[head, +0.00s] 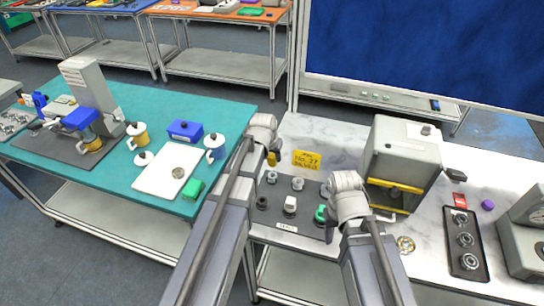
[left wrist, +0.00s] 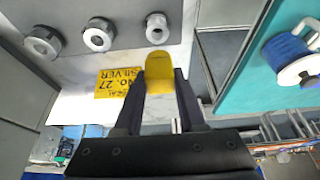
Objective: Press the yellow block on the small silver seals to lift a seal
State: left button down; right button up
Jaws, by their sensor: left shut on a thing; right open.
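My left gripper (head: 270,157) is shut on the yellow block (left wrist: 160,72), which sticks out between its fingers. In the head view the block (head: 272,158) is above the back-left corner of the dark board (head: 277,218). Small silver seals stand in a row on the board: left (head: 271,177), middle (head: 298,183) and right (head: 325,190). In the left wrist view the block's tip points at the nearest seal (left wrist: 157,28), with a small gap seen between them. My right gripper (head: 343,212) is open beside the green-topped piece (head: 320,214); its fingertips are partly hidden.
A yellow sign (head: 306,160) reading No. 27 Silver Seal lies behind the board. A grey machine (head: 402,155) stands close to my right arm. A teal table (head: 140,100) on the left holds a white board (head: 168,180), a blue box (head: 184,131) and spools.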

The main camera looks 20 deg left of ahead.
pick_arm(q)
jog(key=shift+f, duration=0.1)
pick_arm(e)
jog(key=shift+f, duration=0.1)
pick_arm(q)
notch_tip(320, 180, down, 4)
jog(key=b, duration=0.4)
jog(key=shift+f+b, duration=0.25)
jog(key=shift+b, duration=0.1)
pick_arm(e)
notch_tip(320, 180, down, 4)
jog(key=shift+f, duration=0.2)
pick_arm(q)
jog(key=c, duration=1)
grip_release()
grip_shut()
